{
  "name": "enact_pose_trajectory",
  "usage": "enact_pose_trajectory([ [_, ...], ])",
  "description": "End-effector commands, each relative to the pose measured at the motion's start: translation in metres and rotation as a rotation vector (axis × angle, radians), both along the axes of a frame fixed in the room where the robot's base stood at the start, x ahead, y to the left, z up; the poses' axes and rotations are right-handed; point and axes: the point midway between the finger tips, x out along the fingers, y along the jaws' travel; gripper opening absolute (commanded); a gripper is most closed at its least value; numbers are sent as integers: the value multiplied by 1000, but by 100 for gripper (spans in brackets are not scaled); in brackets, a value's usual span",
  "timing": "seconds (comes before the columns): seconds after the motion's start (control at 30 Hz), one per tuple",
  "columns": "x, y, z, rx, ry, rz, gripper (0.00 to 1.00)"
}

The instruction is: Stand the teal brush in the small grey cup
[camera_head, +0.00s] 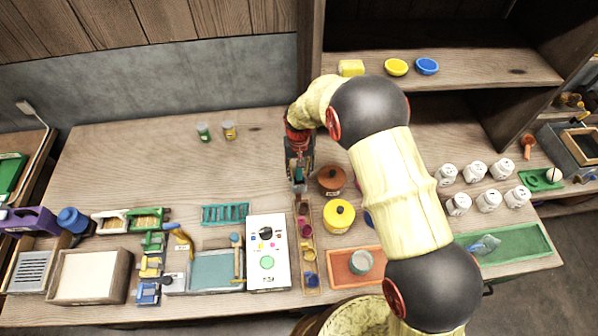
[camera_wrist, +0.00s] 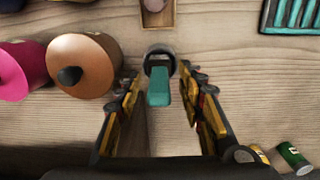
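The teal brush (camera_wrist: 159,88) shows in the wrist view as a teal handle rising toward the camera, between my fingers. Its lower end meets a small dark grey cup (camera_wrist: 160,58), whose rim shows around it, so the brush appears to stand in the cup. My gripper (camera_wrist: 163,104) has its fingers spread on either side of the handle, with visible gaps to both. In the head view my gripper (camera_head: 299,168) points down over the table, and the grey cup (camera_head: 300,187) is partly hidden at its tips.
A brown pot (camera_head: 331,180) and a yellow pot (camera_head: 339,215) stand close to the right. A narrow wooden tray (camera_head: 295,262) of small pots lies just in front.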

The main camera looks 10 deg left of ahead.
Motion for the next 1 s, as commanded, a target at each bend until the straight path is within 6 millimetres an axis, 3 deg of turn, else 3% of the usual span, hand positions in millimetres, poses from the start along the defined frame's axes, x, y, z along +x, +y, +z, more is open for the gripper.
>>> enact_pose_trajectory([
  [0.53,2,1,98,1,-2,0,39],
  [0.7,2,1,110,0,0,0,39],
  [1.0,2,1,112,0,0,0,39],
])
